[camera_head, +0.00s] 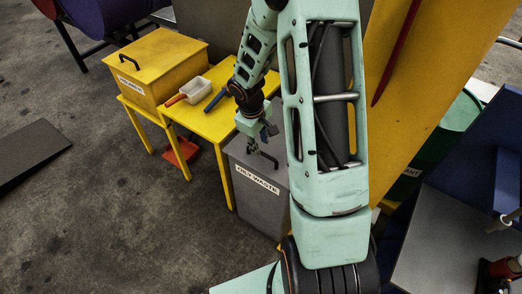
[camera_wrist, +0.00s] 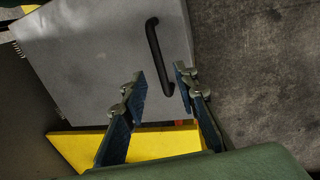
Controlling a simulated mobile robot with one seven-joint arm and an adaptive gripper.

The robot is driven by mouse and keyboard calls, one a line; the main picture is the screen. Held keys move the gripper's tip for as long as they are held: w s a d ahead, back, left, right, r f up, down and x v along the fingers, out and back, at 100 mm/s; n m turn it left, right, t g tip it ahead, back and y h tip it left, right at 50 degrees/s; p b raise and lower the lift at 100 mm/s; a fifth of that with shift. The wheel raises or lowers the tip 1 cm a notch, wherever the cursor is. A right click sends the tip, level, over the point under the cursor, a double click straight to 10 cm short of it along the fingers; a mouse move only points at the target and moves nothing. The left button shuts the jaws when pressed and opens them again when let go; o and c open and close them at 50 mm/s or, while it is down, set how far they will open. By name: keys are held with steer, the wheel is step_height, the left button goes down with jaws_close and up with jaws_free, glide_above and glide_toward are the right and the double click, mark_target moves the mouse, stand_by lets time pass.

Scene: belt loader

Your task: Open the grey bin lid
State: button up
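The grey bin (camera_head: 255,188) with an "OILY WASTE" label stands right of the yellow table. Its grey lid (camera_wrist: 90,55) looks closed, and it fills much of the wrist view. A black bar handle (camera_head: 265,156) is on the lid; it also shows in the wrist view (camera_wrist: 157,55), where its lower end lies between my fingertips in the picture. My gripper (camera_head: 266,134) is above the lid close to the handle. In the wrist view my gripper (camera_wrist: 160,72) is open, with a finger either side of the handle's line and nothing held. The lid's right part is hidden by my arm in the head view.
The yellow table (camera_head: 215,118) beside the bin carries a yellow lidded box (camera_head: 155,70), a white tray (camera_head: 194,90) and a red-handled tool (camera_head: 176,99). A yellow panel (camera_head: 420,80) rises at the right. Open floor (camera_head: 110,200) lies at the left front.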

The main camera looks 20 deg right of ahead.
mark_target(262, 153)
steer(key=shift+w+d+f+b, duration=0.1)
steer(key=shift+f, duration=0.7)
steer(key=shift+w+d+f+b, duration=0.15)
steer(key=shift+f, duration=0.6)
steer(key=shift+w+d+f+b, duration=0.1)
steer(key=shift+f, duration=0.7)
jaws_close()
